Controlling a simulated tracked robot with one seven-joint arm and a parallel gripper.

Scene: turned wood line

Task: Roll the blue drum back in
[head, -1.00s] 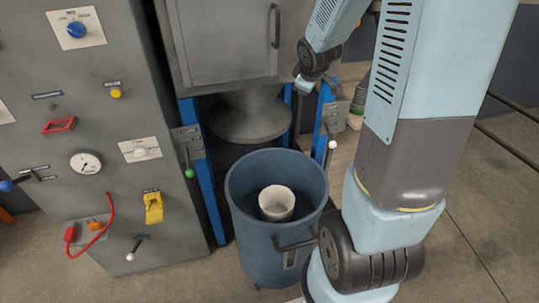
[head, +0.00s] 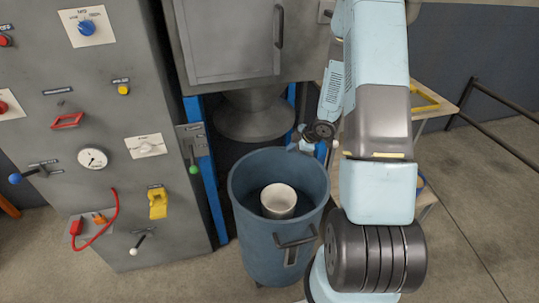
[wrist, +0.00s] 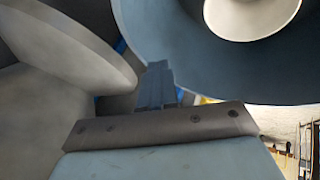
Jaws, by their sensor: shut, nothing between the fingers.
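The blue drum (head: 270,235) stands upright on the floor, in front of the bay between the blue posts. It is open at the top, with a white pot (head: 278,201) inside and a dark handle (head: 295,242) on its near right side. My gripper (head: 303,140) is shut and empty, just beyond the drum's right back rim. In the wrist view my closed fingers (wrist: 157,85) point between the drum's wall (wrist: 185,55) and the grey cone (wrist: 70,50). I cannot tell whether they touch the drum.
The grey funnel cone (head: 255,115) hangs over the bay behind the drum. A control cabinet (head: 110,185) with knobs and levers stands at left. A lever with a green knob (head: 193,168) is beside the left post. A wooden bench (head: 430,110) stands at right.

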